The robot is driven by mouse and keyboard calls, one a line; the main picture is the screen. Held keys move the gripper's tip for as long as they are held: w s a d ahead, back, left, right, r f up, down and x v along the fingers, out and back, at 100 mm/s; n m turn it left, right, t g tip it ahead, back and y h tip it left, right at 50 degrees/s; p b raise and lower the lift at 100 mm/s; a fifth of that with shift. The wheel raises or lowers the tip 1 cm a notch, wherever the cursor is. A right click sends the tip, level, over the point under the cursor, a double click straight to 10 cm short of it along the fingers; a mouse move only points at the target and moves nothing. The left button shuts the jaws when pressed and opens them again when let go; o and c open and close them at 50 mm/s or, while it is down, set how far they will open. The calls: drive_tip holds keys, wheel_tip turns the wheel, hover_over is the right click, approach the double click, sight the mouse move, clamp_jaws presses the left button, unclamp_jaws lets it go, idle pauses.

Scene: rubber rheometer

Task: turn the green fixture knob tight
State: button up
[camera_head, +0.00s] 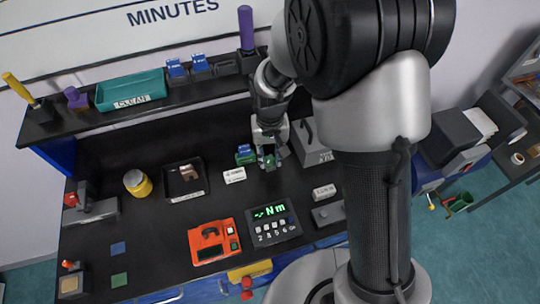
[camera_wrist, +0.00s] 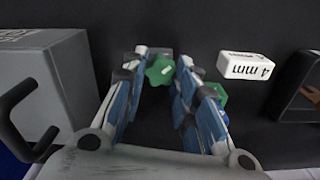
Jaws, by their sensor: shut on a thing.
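The green fixture knob (camera_wrist: 160,71) is a lobed green piece between my fingertips in the wrist view. My gripper (camera_head: 268,161) points down at the black bench and is shut on the knob; it also shows in the wrist view (camera_wrist: 163,66). In the head view the fingers partly cover the knob. A small green and blue block (camera_head: 245,154) stands just left of my gripper; it shows partly behind the right finger in the wrist view (camera_wrist: 215,95). I cannot tell how tight the knob is.
A white "4 mm" label block (camera_wrist: 246,65) lies right of the fingers in the wrist view. A grey box with a handle (camera_head: 309,142) stands close right of my gripper. A torque display (camera_head: 272,229) and a red device (camera_head: 215,241) lie nearer. A black tray (camera_head: 183,180) is left.

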sight(270, 159)
drive_tip(key=m, duration=0.2)
drive_tip(key=shift+m, duration=0.3)
drive_tip(key=shift+m, duration=0.3)
drive_tip(key=o, duration=1)
drive_tip(key=shift+r, duration=0.1)
wheel_tip(270, 159, up, 7)
drive_tip(key=p, duration=0.5)
drive_tip(key=shift+d, duration=0.1)
